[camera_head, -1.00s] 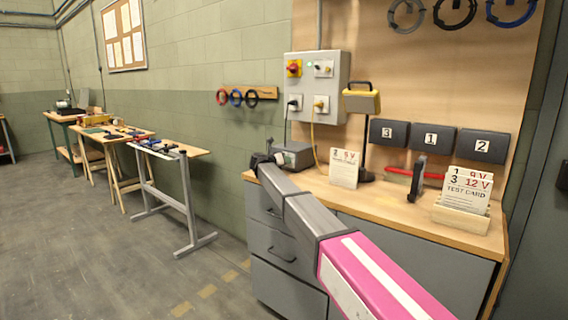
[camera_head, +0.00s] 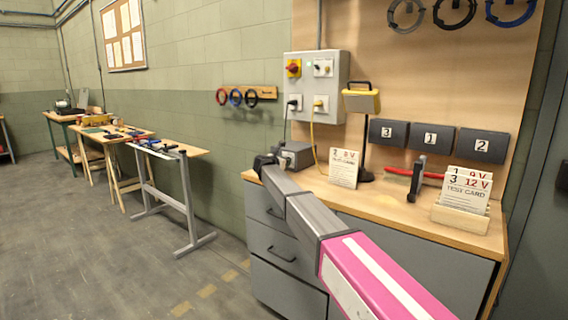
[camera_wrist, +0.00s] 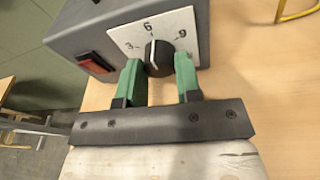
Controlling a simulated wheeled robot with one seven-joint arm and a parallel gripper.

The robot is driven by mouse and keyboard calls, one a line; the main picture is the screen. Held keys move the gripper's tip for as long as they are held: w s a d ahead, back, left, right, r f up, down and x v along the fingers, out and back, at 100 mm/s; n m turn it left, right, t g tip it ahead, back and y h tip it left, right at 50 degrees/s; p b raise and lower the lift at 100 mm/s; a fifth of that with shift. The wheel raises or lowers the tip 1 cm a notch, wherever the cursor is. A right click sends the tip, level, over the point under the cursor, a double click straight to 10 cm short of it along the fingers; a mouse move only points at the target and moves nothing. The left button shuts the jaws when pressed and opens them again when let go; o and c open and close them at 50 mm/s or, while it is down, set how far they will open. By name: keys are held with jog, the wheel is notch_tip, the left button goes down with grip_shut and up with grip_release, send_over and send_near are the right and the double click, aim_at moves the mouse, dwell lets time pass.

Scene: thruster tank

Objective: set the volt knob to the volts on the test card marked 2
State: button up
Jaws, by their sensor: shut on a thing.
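The grey power supply (camera_head: 298,153) sits on the bench's left end; its front shows in the wrist view (camera_wrist: 88,30). Its white dial plate (camera_wrist: 187,18) is marked 3, 6 and 9. The black volt knob (camera_wrist: 159,58) has a white pointer line aimed close to the 6. My gripper (camera_wrist: 158,72) has its green fingers shut on the knob, one on each side. The test card marked 2 (camera_head: 344,169) stands upright on the bench; its volt figure looks like 6 or 8, too small to read surely. In the head view, my arm partly hides the supply's front.
A red rocker switch (camera_wrist: 95,62) is left of the dial. A card holder (camera_head: 458,219) with other test cards, a yellow lamp (camera_head: 361,101) and boxes marked 3, 1 and 2 (camera_head: 482,146) are to the right. A yellow cable (camera_head: 313,128) runs down behind the bench items.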

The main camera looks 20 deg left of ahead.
dwell(0.4)
jog(key=o, duration=0.9)
jog(key=shift+s, duration=0.15)
jog(key=v, duration=1)
jog(key=shift+s+a, duration=0.15)
jog(key=shift+s, duration=0.15)
